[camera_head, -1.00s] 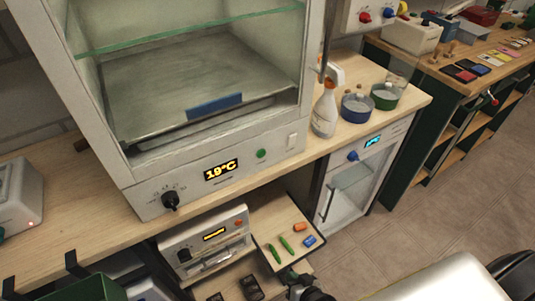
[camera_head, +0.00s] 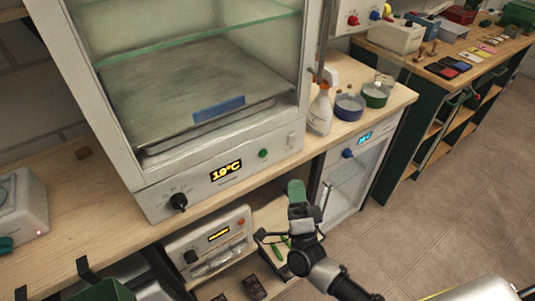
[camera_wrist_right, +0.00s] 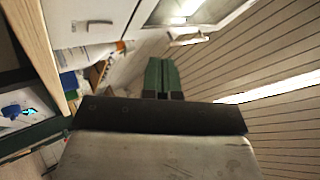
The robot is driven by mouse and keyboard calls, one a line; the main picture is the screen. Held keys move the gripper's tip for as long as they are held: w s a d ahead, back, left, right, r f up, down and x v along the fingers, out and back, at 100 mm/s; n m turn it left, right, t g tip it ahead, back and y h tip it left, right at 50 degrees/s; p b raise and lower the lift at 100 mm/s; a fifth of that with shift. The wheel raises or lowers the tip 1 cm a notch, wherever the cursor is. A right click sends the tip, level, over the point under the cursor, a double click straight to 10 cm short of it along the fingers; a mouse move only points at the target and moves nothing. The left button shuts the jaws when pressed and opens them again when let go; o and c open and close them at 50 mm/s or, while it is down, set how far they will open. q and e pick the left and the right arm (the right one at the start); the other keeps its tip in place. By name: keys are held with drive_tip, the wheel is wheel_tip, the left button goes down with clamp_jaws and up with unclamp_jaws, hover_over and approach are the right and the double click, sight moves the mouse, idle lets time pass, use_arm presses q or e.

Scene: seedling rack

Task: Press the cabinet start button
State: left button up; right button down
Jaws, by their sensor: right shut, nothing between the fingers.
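The cabinet (camera_head: 160,198) is a large pale unit with a glass shelf inside and a front panel along its bottom. The panel carries a black knob (camera_head: 179,202), a yellow "19°C" display (camera_head: 226,170), a round green button (camera_head: 263,153) and a pale rocker switch (camera_head: 292,140). My right gripper (camera_head: 296,187) has green fingers and is shut and empty. In the head view it appears below and right of the green button, apart from it. The wrist view shows the closed green fingers (camera_wrist_right: 162,75), but I cannot make out the button there. My left gripper is not in view.
A spray bottle (camera_head: 320,110), a blue bowl (camera_head: 349,107) and a green bowl (camera_head: 375,95) stand on the bench right of the cabinet. A smaller unit (camera_head: 210,240) sits below the bench. A glass-door unit (camera_head: 345,185) is to the right.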

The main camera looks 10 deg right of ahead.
sight(263, 153)
drive_tip(key=shift+d+r, duration=0.1)
drive_tip(key=shift+r, duration=0.05)
drive_tip(key=w+a+b, duration=0.3)
drive_tip(key=w, duration=0.5)
drive_tip(key=shift+w+b, duration=0.15)
drive_tip(key=shift+b, duration=0.25)
idle(2.0)
drive_tip(key=shift+w+a+b, duration=0.15)
drive_tip(key=shift+w+b, duration=0.2)
drive_tip(key=shift+w, duration=0.05)
